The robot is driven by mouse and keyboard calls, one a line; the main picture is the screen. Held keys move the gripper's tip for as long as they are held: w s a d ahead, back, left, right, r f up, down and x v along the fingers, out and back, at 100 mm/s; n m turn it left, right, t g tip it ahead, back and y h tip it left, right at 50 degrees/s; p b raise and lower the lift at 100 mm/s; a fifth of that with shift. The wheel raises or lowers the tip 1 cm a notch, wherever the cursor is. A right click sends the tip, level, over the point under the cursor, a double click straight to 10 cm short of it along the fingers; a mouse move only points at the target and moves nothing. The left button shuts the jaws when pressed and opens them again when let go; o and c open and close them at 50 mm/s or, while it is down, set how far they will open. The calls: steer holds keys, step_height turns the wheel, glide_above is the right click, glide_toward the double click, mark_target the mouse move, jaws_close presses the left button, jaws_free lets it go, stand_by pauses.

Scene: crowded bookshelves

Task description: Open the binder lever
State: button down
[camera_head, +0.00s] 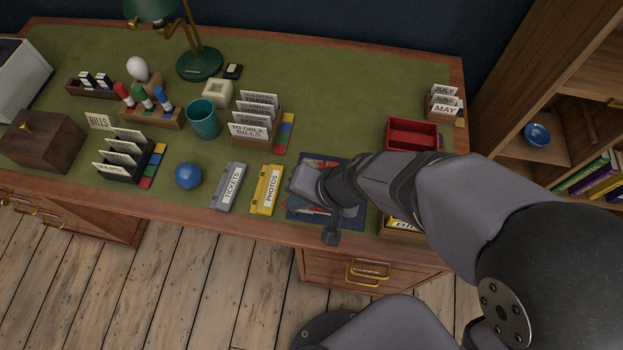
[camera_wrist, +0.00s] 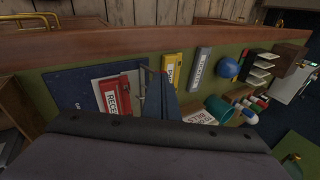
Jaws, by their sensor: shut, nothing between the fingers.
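A red binder-like case (camera_wrist: 116,94) with a white label reading "RECE…" lies on a dark blue mat (camera_wrist: 70,88) in the wrist view. In the head view the mat (camera_head: 350,213) is partly under my arm, and only bits of red show. A yellow case (camera_head: 258,202) labelled "PHOTOS" and a grey case (camera_head: 226,198) labelled "TICKETS" lie to its left. My gripper (camera_wrist: 160,84) is shut and empty, between the red and yellow cases in the wrist view. I cannot make out a lever clearly.
A blue ball (camera_head: 188,175), a teal cup (camera_head: 203,118) and a card holder (camera_head: 257,138) stand to the left. A red tray (camera_head: 411,134) lies to the right. The desk's wooden front edge (camera_wrist: 150,45) runs close by the cases.

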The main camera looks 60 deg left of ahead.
steer(key=shift+s+a+r+t+h+p, duration=0.2)
steer(key=shift+s+a+t+h+p, duration=0.45)
steer(key=shift+p, duration=1.35)
steer(key=shift+s+a+f+p, duration=0.15)
steer(key=shift+s+a+p, duration=0.05)
steer(key=shift+p, duration=0.4)
steer(key=shift+s+a+f, duration=0.3)
steer(key=shift+s+a, duration=0.2)
steer(key=shift+a, duration=0.05)
steer(key=shift+w+d+f, duration=0.1)
steer(key=shift+w+d+f+b, duration=0.25)
steer(key=shift+w+d+b, duration=0.2)
steer(key=shift+b, duration=0.3)
steer(key=shift+r, duration=0.1)
